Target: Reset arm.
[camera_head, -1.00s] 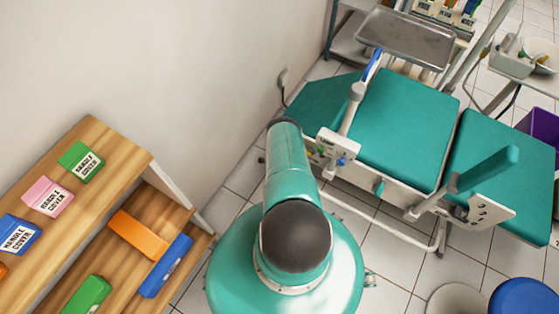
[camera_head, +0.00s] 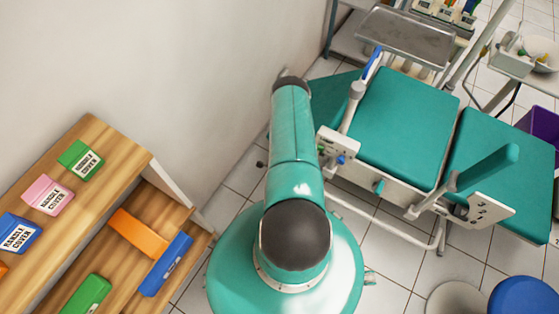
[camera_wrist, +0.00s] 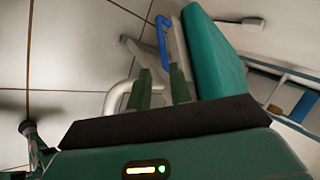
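My gripper (camera_wrist: 160,90) shows in the wrist view as two dark green fingers standing apart, with a gap between them and nothing held. In the head view my teal arm reaches up the picture toward the wall, and the gripper is hidden beyond its far end. In the wrist view a blue-handled part (camera_wrist: 163,40) and the edge of a teal cushion (camera_wrist: 215,55) lie beyond the fingers. A pale bent tube (camera_wrist: 115,97) lies beyond them to the left. I cannot tell whether the fingers touch anything.
The teal dental chair (camera_head: 408,115) stands right of my arm, with a control panel (camera_head: 338,147) close by. A metal tray (camera_head: 405,38) is behind it. A wooden shelf (camera_head: 125,155) with coloured boxes is at left. A blue stool (camera_head: 525,297) is at lower right.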

